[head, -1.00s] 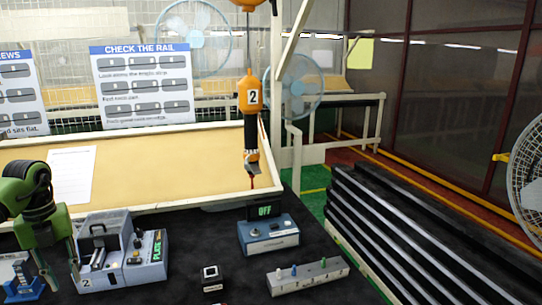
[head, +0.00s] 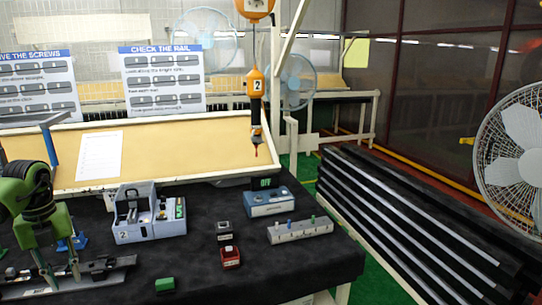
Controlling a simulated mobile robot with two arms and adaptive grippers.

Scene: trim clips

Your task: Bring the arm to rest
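My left gripper (head: 60,274) hangs at the left edge, its green arm coming in from the left. Its two dark fingers are spread apart and point down over a dark rail (head: 112,266) lying on the black table. I see nothing held between the fingers, and I cannot tell whether the tips touch the rail. My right gripper is out of view.
A grey station marked 2 (head: 150,228), a blue-grey box with an OFF display (head: 268,202), a peg block (head: 300,231), a red block (head: 230,257) and a green block (head: 165,285) stand on the table. An orange screwdriver (head: 256,100) hangs above. The table's front right is clear.

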